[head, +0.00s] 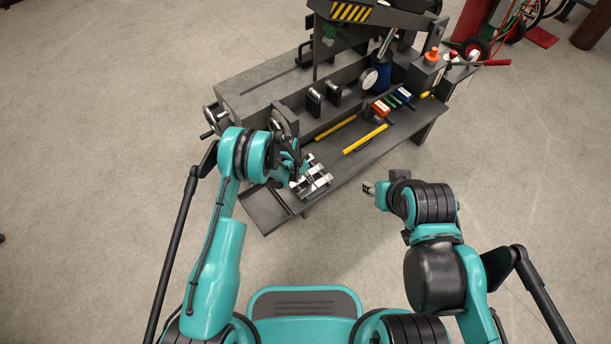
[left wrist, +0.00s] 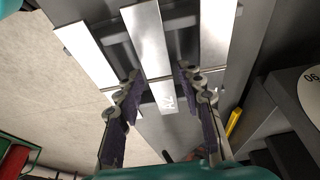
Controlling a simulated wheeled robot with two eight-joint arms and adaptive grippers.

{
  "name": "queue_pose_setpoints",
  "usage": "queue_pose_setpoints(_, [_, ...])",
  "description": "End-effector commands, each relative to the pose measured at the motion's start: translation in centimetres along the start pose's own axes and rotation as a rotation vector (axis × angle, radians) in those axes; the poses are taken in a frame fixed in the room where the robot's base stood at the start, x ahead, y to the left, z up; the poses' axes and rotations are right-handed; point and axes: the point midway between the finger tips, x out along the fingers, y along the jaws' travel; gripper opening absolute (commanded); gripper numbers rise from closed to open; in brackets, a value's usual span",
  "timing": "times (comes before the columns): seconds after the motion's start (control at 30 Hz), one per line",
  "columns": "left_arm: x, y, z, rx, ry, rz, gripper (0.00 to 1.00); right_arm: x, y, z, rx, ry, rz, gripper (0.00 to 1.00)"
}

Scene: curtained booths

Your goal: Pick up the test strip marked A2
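Several shiny metal test strips lie side by side on a dark rack (head: 322,193) at the near end of the bench. In the left wrist view, the middle strip (left wrist: 148,40) carries a small white mark that looks like A2, though it is too small to be sure. Another strip (left wrist: 88,55) lies to its left and one (left wrist: 216,35) to its right. My left gripper (left wrist: 159,72) is open, its fingers apart on either side of the middle strip; contact cannot be told. My right gripper (head: 368,187) is off the bench's near side, holding nothing visible.
A grey machine bed (head: 265,80) with handwheels stands close behind my left gripper. The floor is clear around the bench's near side.

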Motion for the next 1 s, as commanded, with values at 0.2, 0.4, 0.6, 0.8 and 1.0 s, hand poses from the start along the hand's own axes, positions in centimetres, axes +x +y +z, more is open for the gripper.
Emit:
queue_pose_setpoints(0.2, [0.0, 0.0, 0.0, 0.000, 0.000, 0.000, 0.22, 0.0, 0.0, 0.0, 0.000, 0.000, 0.000, 0.40])
queue_pose_setpoints(0.4, [-0.1, 0.0, 0.0, 0.000, 0.000, 0.000, 0.00, 0.0, 0.0, 0.0, 0.000, 0.000, 0.000, 0.40])
queue_pose_setpoints(0.6, [-0.4, 0.0, -0.1, 0.000, 0.000, 0.000, 0.00, -0.1, 0.0, -0.1, 0.000, 0.000, 0.000, 0.40])
queue_pose_setpoints(0.8, [-1.2, 0.0, -0.4, 0.000, 0.000, 0.000, 0.00, -0.3, 0.0, -0.2, 0.000, 0.000, 0.000, 0.40])
queue_pose_setpoints(1.0, [-2.0, 0.0, -0.6, 0.000, 0.000, 0.000, 0.00, -0.5, 0.0, -0.3, 0.000, 0.000, 0.000, 0.40])
